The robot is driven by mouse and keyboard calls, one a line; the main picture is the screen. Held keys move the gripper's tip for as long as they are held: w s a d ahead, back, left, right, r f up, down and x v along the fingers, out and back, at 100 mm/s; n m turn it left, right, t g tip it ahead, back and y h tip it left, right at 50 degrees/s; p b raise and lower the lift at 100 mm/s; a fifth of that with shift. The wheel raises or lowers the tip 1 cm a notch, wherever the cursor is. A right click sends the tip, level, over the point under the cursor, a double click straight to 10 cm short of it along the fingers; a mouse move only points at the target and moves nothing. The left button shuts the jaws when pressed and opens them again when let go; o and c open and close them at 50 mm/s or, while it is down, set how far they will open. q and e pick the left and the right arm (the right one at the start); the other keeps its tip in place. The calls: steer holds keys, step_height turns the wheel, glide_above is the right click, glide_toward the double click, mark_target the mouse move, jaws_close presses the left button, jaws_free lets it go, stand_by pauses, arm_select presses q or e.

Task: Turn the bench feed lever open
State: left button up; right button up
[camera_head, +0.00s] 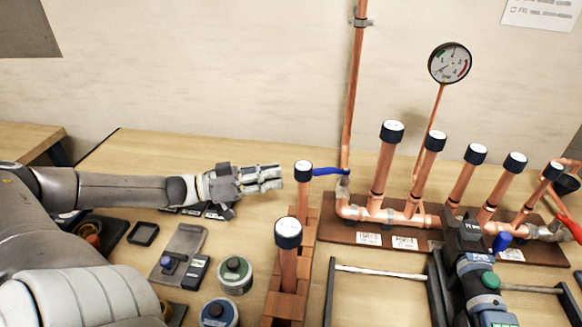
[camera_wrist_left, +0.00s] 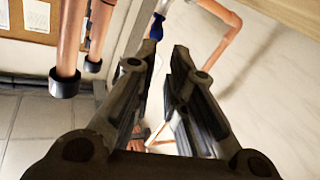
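The blue lever (camera_head: 330,171) sticks out to the left from a valve at the foot of the tall copper pipe (camera_head: 353,100). A blue piece, apparently this lever, shows just past the fingertips in the left wrist view (camera_wrist_left: 157,25). My left gripper (camera_head: 281,177) reaches in from the left, just left of the lever and beside a black-capped copper pipe (camera_head: 303,188). In the left wrist view its fingers (camera_wrist_left: 165,60) are apart, with no object gripped between them. Contact with the lever is not visible. My right gripper is not in view.
A copper manifold (camera_head: 385,214) with several capped upright pipes stands on a brown board right of the lever. A gauge (camera_head: 450,63) rises behind it. A red handle (camera_head: 569,228) is at far right. A dark machine (camera_head: 476,270) stands in front. Tins and small tools lie below my left arm.

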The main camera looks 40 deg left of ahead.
mark_target(331, 171)
arm_select(q)
steer(key=a, duration=0.1)
steer(key=w+a+n, duration=0.1)
steer(key=n, duration=0.1)
steer(key=shift+w+a+r+h, duration=0.15)
steer(key=shift+a+r+h, duration=0.1)
steer(key=shift+a+h, duration=0.15)
jaws_close()
steer(key=w+a+r+n+g+h+b, duration=0.1)
steer(key=w+a+n+g+h+b, duration=0.2)
steer(key=w+n, duration=0.4)
steer(key=w+d+n+y+p, duration=0.1)
steer(key=d+p, duration=0.3)
steer(key=d, duration=0.6)
steer(key=shift+w+f+g+p, duration=0.3)
steer(key=shift+w+f+g, duration=0.15)
steer(key=shift+w, duration=0.45)
